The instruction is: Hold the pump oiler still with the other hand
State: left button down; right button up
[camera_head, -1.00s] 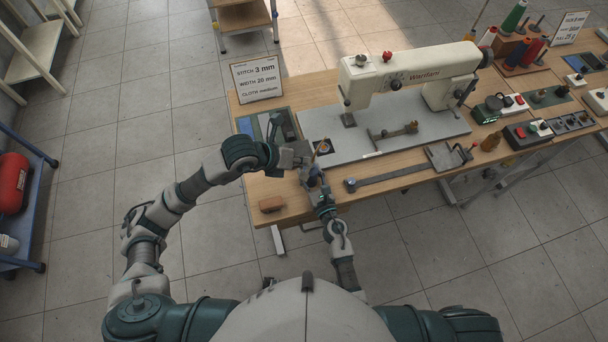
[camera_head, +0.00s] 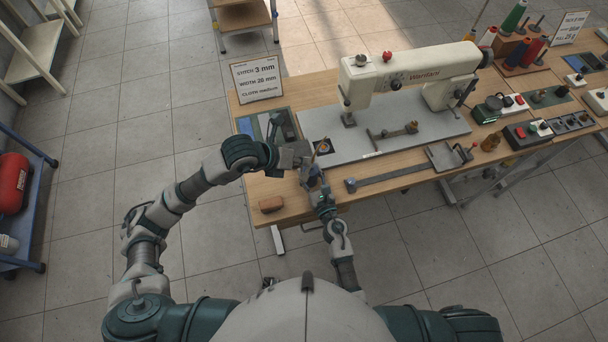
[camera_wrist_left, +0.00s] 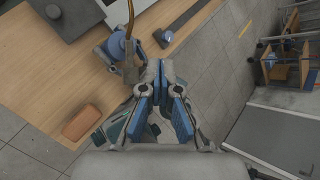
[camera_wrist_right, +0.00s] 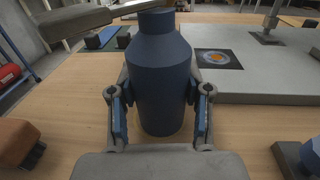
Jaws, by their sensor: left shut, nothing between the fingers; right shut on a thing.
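The pump oiler (camera_wrist_right: 158,75) is a dark blue bottle with a narrower neck, standing upright on the table in the right wrist view. My right gripper (camera_wrist_right: 158,98) is shut on its body, one finger on each side. In the left wrist view the oiler (camera_wrist_left: 120,48) shows a blue body and a thin brass spout. My left gripper (camera_wrist_left: 160,75) is shut and empty beside the oiler's top; whether it touches is unclear. In the head view my left gripper (camera_head: 301,152) and right gripper (camera_head: 316,188) are close together, partly hiding the oiler (camera_head: 311,173).
A brown block (camera_head: 271,204) lies near the table's front left edge. The sewing machine (camera_head: 410,78) stands on a grey plate (camera_head: 335,125) behind the oiler. A dark bar (camera_head: 395,174) lies to the right. A printed sign (camera_head: 257,79) stands at the back left.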

aim_at(302, 177)
dwell(0.7)
pick_arm(q)
notch_tip(302, 177, up, 4)
jog(key=shift+f, duration=0.15)
jog(key=shift+f, duration=4.45)
jog(key=shift+f, duration=0.1)
jog(key=shift+s+f, duration=0.1)
jog(key=shift+f, duration=0.1)
